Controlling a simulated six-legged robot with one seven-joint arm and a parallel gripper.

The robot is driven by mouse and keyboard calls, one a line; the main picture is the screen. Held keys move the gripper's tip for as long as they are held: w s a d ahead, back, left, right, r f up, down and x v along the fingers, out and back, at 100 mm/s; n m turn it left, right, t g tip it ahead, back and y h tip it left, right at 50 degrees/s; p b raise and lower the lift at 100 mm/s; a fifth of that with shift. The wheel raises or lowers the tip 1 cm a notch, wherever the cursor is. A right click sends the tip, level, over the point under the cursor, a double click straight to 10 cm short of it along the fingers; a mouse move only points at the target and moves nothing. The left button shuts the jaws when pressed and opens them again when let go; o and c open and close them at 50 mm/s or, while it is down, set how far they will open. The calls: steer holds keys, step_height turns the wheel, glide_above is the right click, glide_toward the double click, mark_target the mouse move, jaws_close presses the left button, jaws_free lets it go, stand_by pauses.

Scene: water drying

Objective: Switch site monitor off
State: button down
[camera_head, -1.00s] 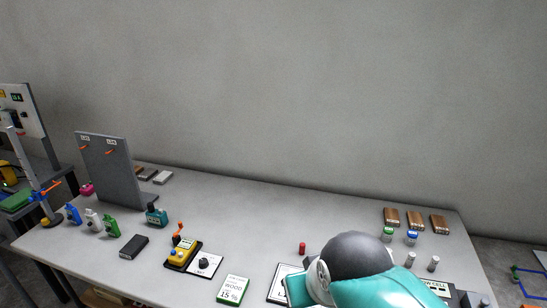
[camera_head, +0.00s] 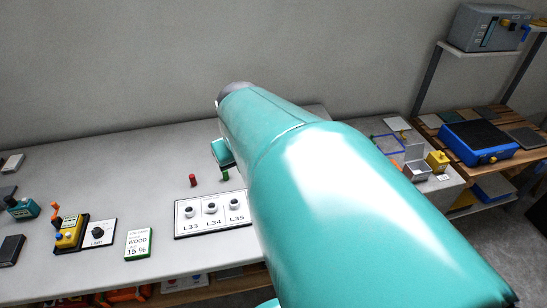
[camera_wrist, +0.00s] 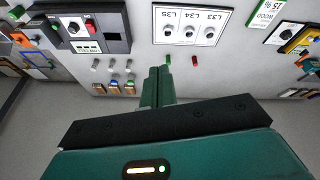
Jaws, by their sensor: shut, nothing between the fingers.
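No label that I can read says "site monitor", so I cannot tell which thing it is. My gripper (camera_wrist: 160,80) is shut and empty, pointing over the grey table in the wrist view. In the head view my teal arm hides its tip. A dark grey unit with a knob and a white label (camera_wrist: 86,47) lies at the upper left of the wrist view, apart from my gripper. A white panel with three knobs (camera_head: 211,212), marked L33, L34 and L35, lies on the table and also shows in the wrist view (camera_wrist: 189,25). A grey device with knobs (camera_head: 487,30) sits on the shelf.
A red cylinder (camera_head: 193,181) and a green one (camera_head: 225,175) stand behind the panel. A yellow device (camera_head: 69,231), a knob plate (camera_head: 97,233) and a WOOD card (camera_head: 138,243) lie left. Capped vials (camera_wrist: 113,86) show in the wrist view. A blue tray (camera_head: 480,142) is right.

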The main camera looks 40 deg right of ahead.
steer(key=s+d+f+m, duration=0.1)
steer(key=d+f, duration=0.3)
steer(key=d, duration=0.6)
steer(key=s+d+f+m+g, duration=0.1)
steer(key=s+d+f+m, duration=0.1)
steer(key=d, duration=0.8)
steer(key=shift+s+d+f+y, duration=0.4)
steer(key=shift+s+f, duration=0.45)
steer(key=shift+s, duration=0.2)
steer(key=shift+f+g, duration=0.15)
steer(key=shift+g, duration=0.15)
steer(key=f, duration=0.8)
steer(key=w+f, duration=0.1)
steer(key=f, duration=0.3)
steer(key=shift+w+d+f, duration=0.1)
steer(key=shift+d, duration=0.2)
steer(key=shift+f, duration=0.65)
